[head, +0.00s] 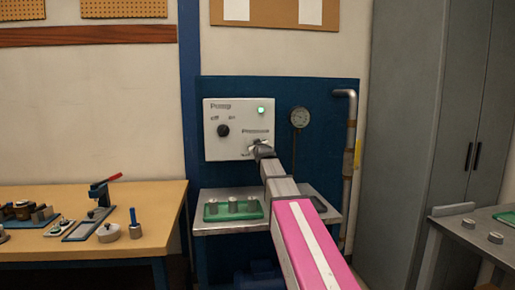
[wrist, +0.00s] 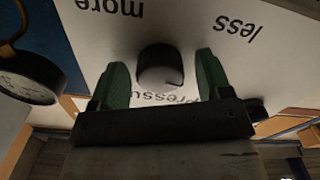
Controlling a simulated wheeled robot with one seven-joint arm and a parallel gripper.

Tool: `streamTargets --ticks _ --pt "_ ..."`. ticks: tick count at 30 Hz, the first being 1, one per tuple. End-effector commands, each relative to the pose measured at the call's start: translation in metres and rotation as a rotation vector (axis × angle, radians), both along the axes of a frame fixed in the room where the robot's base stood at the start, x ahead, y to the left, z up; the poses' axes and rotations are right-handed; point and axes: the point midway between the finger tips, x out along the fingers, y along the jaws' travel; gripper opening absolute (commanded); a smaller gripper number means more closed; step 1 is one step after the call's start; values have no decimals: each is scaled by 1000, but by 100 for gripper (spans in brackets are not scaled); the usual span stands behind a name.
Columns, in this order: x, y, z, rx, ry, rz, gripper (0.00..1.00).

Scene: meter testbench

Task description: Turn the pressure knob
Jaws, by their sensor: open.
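The pressure knob is a black round knob (wrist: 160,66) on a white panel (head: 222,143), which shows upside down in the wrist view with the words "more", "less" and part of "pressure" around it. My gripper (wrist: 160,80) is open, with one green finger on each side of the knob. A gap shows between each finger and the knob in the wrist view. In the head view my gripper (head: 257,147) is at the panel's lower right and largely hides the pressure knob.
The panel also bears a black pump knob (head: 223,130) and a lit green lamp (head: 261,110). A round gauge (head: 299,118) is right of the panel, near a vertical pipe (head: 350,150). A metal bench (head: 215,226) with a green tray (head: 212,216) stands below.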

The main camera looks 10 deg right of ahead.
Motion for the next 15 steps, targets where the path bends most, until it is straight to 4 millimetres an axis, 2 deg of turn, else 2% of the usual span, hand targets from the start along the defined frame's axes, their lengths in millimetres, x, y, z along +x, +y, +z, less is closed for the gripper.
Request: streamTargets --ticks 6,7,11,12,15 --pt "0 0 0 0 0 0 72" --pt "0 0 0 0 0 0 68" --pt "0 0 0 0 0 0 26" --pt "0 0 0 0 0 0 22" --pt "0 0 0 0 0 0 22"
